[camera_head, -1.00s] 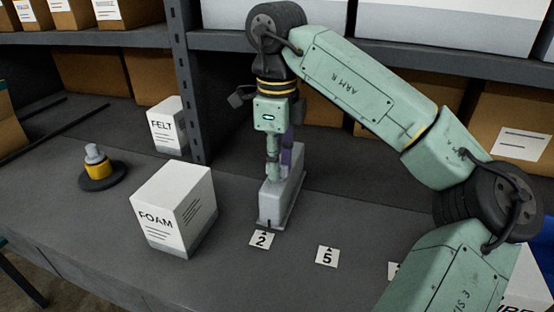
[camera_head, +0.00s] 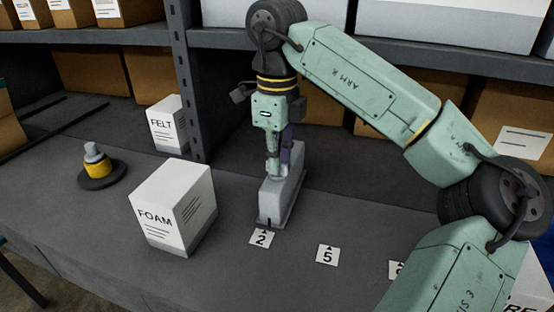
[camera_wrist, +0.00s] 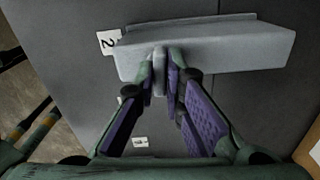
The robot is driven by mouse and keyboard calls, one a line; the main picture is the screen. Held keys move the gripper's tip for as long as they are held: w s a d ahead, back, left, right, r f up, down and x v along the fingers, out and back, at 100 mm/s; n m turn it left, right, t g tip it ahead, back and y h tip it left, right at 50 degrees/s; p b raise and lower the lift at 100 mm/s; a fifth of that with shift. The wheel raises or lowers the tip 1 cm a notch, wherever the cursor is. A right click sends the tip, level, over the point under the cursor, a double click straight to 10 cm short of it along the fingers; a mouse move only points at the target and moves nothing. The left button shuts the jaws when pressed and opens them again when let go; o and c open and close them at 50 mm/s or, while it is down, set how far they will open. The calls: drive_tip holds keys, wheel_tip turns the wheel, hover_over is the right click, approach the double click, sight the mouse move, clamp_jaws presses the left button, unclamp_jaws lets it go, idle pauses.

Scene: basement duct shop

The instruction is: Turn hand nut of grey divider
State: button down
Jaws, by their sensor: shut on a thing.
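The grey divider (camera_head: 283,197) is an upright block on the dark bench, just behind the card marked 2. In the wrist view the divider (camera_wrist: 225,50) lies across the upper part of the picture. My gripper (camera_head: 279,172) points down at the top of the divider. In the wrist view my gripper's purple-padded fingers (camera_wrist: 160,72) are shut on a small grey hand nut (camera_wrist: 159,80) at the divider. The fingers hide the sides of the nut, and in the head view the nut is hard to make out.
A white FOAM box (camera_head: 173,208) stands left of the divider, with a FELT box (camera_head: 168,124) behind it. A yellow and grey knob on a dark disc (camera_head: 99,168) sits at far left. Card 5 (camera_head: 327,255) lies on clear bench at right. A shelf post (camera_head: 188,80) rises behind.

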drive_tip(key=m+b, duration=0.1)
drive_tip(key=m, duration=0.3)
drive_tip(key=shift+f, duration=0.1)
drive_tip(key=m+b, duration=0.1)
drive_tip(key=m, duration=0.3)
drive_tip(key=shift+m+b, duration=0.35)
drive_tip(key=shift+m, duration=0.05)
drive_tip(key=m, duration=0.3)
drive_tip(key=shift+m+b, duration=0.3)
drive_tip(key=shift+b, duration=0.05)
drive_tip(key=shift+m, duration=2)
drive_tip(key=c, duration=1.7)
unclamp_jaws()
